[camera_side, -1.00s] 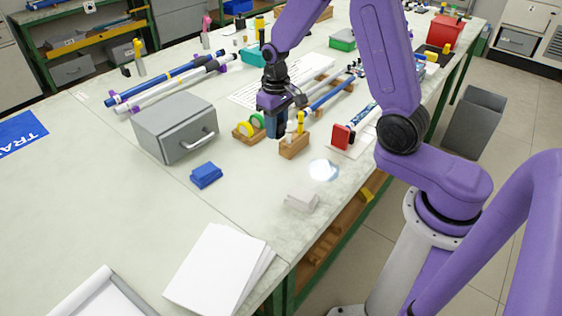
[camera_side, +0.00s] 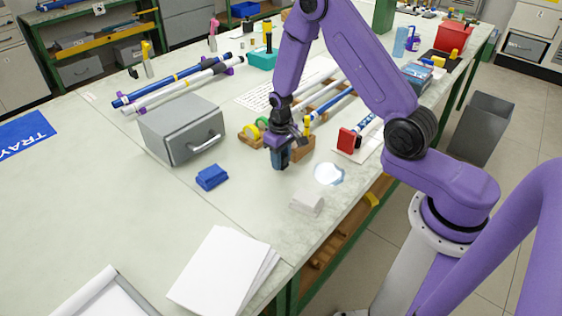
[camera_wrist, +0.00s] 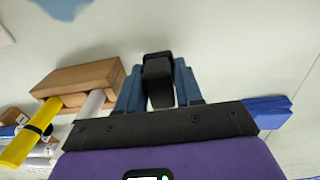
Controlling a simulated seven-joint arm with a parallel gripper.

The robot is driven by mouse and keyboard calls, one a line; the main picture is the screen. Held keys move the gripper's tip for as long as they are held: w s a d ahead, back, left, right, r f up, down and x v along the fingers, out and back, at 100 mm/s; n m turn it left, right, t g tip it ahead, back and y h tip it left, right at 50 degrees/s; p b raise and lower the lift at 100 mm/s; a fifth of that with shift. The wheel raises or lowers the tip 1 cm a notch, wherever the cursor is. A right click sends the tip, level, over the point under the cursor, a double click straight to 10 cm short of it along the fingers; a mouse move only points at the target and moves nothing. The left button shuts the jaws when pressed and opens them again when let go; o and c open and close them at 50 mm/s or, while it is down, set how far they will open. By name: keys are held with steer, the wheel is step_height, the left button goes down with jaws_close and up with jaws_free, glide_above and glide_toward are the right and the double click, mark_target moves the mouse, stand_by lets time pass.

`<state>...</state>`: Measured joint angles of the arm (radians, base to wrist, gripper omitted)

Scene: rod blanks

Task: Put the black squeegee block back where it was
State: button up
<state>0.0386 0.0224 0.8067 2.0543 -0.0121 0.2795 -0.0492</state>
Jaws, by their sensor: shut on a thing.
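My gripper (camera_side: 280,158) is shut on the black squeegee block (camera_wrist: 158,80). In the wrist view the block is pinched between the two blue fingers, over pale bench top. In the side view the fingers hang low over the bench, just left of and in front of a small wooden holder (camera_side: 302,149). The block is mostly hidden by the fingers there. I cannot tell whether it touches the bench.
The wooden holder, with yellow and white items, also shows in the wrist view (camera_wrist: 82,77). A blue block (camera_side: 211,177) and a grey drawer box (camera_side: 180,128) lie to the left. A pale grey block (camera_side: 307,203) is in front. Clear bench lies between them.

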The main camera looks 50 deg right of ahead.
steer(key=shift+f, duration=0.7)
steer(key=shift+f, duration=0.1)
steer(key=o, duration=1)
